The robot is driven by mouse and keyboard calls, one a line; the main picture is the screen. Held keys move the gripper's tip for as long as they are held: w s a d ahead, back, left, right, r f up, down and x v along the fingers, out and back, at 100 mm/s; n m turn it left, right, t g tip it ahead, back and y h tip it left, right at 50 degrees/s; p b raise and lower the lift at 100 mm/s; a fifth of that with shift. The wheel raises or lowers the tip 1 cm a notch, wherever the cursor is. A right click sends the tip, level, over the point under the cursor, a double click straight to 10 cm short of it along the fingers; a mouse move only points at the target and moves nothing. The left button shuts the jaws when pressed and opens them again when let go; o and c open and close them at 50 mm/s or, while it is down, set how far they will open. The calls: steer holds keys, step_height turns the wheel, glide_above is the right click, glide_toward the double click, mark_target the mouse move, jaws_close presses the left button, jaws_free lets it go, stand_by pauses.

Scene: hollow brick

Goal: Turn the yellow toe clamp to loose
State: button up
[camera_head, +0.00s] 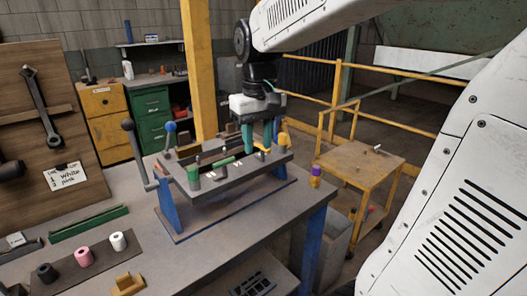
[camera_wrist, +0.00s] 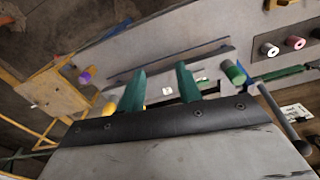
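The yellow toe clamp (camera_head: 284,139) stands at the right end of the grey fixture (camera_head: 230,185) on the workbench. In the wrist view a yellow part, apparently this clamp (camera_wrist: 108,108), shows just left of the left finger, partly hidden by the gripper's body. My gripper (camera_head: 261,147) is over the right part of the fixture, pointing down, with its two teal fingers apart. In the wrist view the gripper (camera_wrist: 160,82) has nothing visible between its fingertips except the fixture behind. I cannot tell whether a finger touches the clamp or which way the clamp is turned.
A green clamp (camera_head: 193,175) stands at the fixture's left end. A purple-topped cylinder (camera_head: 316,172) stands by the bench's right corner. A lever with a dark knob (camera_head: 128,125) rises at the left. Several small rolls (camera_head: 83,257) lie front left. A yellow cart (camera_head: 360,164) is right.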

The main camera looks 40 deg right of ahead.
glide_above(263, 150)
steer(key=w, duration=0.1)
steer(key=shift+d+f+m, duration=0.15)
steer(key=shift+f, duration=0.5)
steer(key=shift+d+f+m, duration=0.15)
steer(key=shift+f, duration=0.45)
steer(key=shift+w+d+f, duration=0.1)
steer(key=shift+f, duration=0.25)
step_height(263, 150, down, 7)
steer(key=shift+c, duration=0.2)
